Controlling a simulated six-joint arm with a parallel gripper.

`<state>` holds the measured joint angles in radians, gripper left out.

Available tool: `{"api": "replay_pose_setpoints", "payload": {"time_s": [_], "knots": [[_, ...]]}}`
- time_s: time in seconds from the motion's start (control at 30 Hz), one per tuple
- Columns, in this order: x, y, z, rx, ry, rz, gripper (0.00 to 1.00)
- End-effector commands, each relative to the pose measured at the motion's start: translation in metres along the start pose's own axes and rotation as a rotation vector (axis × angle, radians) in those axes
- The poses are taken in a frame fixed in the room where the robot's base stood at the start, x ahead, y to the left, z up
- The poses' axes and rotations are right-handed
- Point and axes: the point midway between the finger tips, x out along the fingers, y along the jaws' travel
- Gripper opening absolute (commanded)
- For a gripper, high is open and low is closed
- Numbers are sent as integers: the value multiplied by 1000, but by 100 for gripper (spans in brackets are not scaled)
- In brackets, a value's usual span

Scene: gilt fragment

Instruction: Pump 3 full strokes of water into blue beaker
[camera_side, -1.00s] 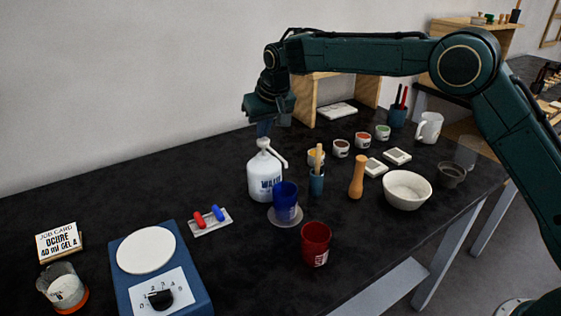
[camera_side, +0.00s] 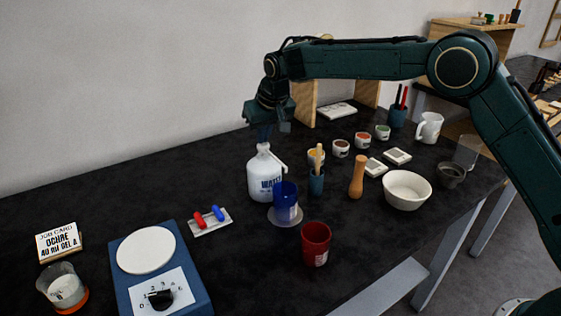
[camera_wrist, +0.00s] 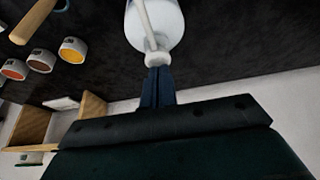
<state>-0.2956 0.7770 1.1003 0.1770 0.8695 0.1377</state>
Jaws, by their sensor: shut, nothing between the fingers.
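A white pump bottle lettered "WATER" (camera_side: 264,175) stands upright on the dark bench, in the middle of the side view. Its pump head (camera_side: 264,147) sits low, close to the bottle's shoulder, with the spout angled to the right. The blue beaker (camera_side: 285,197) stands in front of the bottle on a pale round disc (camera_side: 283,217), below the spout. Its contents cannot be made out. My gripper (camera_side: 264,134) is shut and empty, pointing down with its fingertips on the pump head. In the wrist view the fingers (camera_wrist: 157,78) meet the pump top (camera_wrist: 156,58).
A red beaker (camera_side: 315,243) stands in front of the blue one. A blue scale (camera_side: 160,270) is at the front left.

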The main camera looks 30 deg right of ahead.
Motion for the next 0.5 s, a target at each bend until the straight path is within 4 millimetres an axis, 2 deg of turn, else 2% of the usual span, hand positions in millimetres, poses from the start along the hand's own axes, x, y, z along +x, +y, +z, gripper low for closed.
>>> {"api": "replay_pose_setpoints", "payload": {"time_s": [0.17,0.5], "knots": [[0,0,1,-1,-9,3,0],[-15,0,-6,-1,-7,2,0]]}}
